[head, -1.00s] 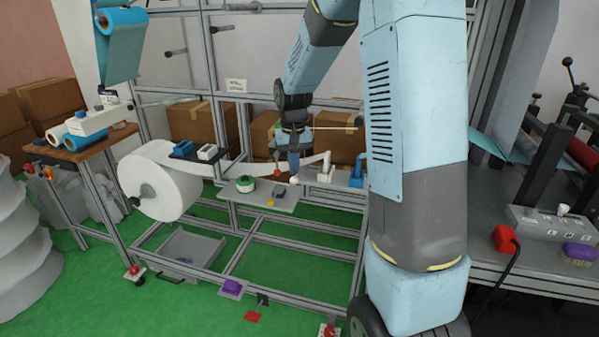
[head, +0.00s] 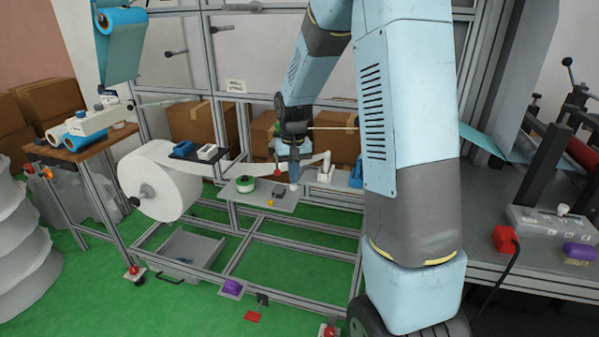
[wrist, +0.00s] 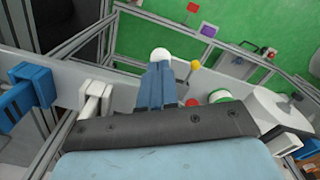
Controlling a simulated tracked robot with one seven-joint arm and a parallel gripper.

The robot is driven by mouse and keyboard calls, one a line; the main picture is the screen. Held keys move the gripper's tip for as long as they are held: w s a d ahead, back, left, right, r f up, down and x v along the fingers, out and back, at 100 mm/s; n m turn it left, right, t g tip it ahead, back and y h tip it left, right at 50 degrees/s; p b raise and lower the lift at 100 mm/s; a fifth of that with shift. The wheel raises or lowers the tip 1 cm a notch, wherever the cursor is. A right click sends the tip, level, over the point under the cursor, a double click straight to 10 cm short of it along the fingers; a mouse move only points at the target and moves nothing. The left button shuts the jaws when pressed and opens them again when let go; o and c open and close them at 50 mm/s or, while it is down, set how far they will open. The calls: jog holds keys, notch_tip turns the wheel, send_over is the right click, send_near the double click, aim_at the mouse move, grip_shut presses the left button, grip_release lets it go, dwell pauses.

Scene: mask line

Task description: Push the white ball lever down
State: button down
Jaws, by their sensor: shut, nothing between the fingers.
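The white ball (head: 294,187) of the lever sits at the front right of the small grey shelf on the frame, just below my gripper (head: 295,176). In the wrist view the white ball (wrist: 160,53) shows right at the tips of my gripper (wrist: 157,68). My blue fingers are closed together with nothing between them. The tips look to be against or very close to the ball; contact cannot be told for sure. The lever's arm is mostly hidden behind my fingers.
A yellow ball (wrist: 195,65) and a red ball (head: 277,172) are near the white one. A green-and-white roll (head: 245,183) lies on the shelf to the left. A white clamp (head: 325,172) and a blue one (head: 356,175) stand to the right.

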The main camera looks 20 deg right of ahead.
jog(key=shift+f, duration=0.6)
notch_tip(320, 180, up, 8)
dwell(0.7)
jog(key=shift+r, duration=0.1)
jog(key=s+r+t, duration=0.3)
jog(key=s+r, duration=0.8)
jog(key=s, duration=0.3)
jog(key=s+r+n+t, duration=0.1)
jog(key=s+r+t, duration=0.1)
jog(key=s, duration=1.2)
jog(key=shift+s+r+t, duration=0.2)
jog(key=shift+r+t, duration=0.1)
jog(key=shift+r, duration=0.15)
